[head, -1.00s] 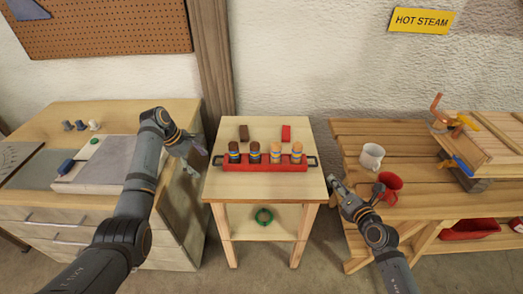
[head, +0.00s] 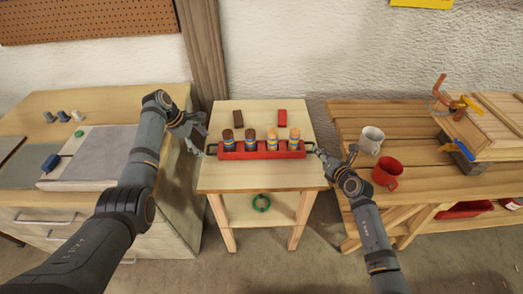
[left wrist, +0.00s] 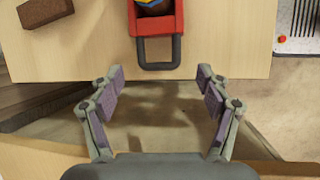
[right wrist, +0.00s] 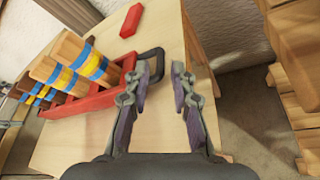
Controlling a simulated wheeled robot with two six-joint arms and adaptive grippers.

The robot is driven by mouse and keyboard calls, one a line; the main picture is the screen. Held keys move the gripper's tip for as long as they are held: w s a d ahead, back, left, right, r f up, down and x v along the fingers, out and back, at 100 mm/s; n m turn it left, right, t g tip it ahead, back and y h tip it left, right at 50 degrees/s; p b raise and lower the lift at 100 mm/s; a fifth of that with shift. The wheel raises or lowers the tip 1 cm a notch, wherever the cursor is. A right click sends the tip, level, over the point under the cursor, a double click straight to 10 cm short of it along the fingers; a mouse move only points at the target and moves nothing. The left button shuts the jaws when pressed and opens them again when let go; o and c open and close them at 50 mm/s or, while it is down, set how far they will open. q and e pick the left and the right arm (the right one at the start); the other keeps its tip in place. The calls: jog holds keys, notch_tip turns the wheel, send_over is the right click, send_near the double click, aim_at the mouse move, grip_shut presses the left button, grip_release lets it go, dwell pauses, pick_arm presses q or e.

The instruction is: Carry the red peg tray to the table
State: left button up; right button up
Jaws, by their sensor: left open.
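The red peg tray (head: 262,155) sits on a small wooden stand (head: 225,182), with a dark loop handle at each end. It holds several banded pegs, dark brown at left and light at right. My left gripper (head: 203,143) is open at the tray's left end. In the left wrist view, the left handle (left wrist: 158,66) lies just ahead of the open fingers, apart from them.
A brown block (head: 239,118) and a red block (head: 282,117) lie behind the tray. A slatted wooden table (head: 400,140) at right carries a white mug (head: 371,140) and a red mug (head: 387,171). A drawer cabinet stands at left.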

aim_at(208, 150)
pick_arm(q)
jog(key=shift+x, duration=1.95)
pick_arm(e)
jog(key=shift+x, duration=1.95)
pick_arm(q)
jog(key=shift+c, duration=0.5)
pick_arm(e)
jog(key=shift+c, duration=0.4)
pick_arm(q)
jog(key=c, duration=0.5)
pick_arm(e)
grip_shut()
pick_arm(q)
jog(key=c, duration=0.9)
pick_arm(e)
jog(key=shift+s+f, duration=0.1)
pick_arm(q)
jog(key=shift+r, duration=0.15)
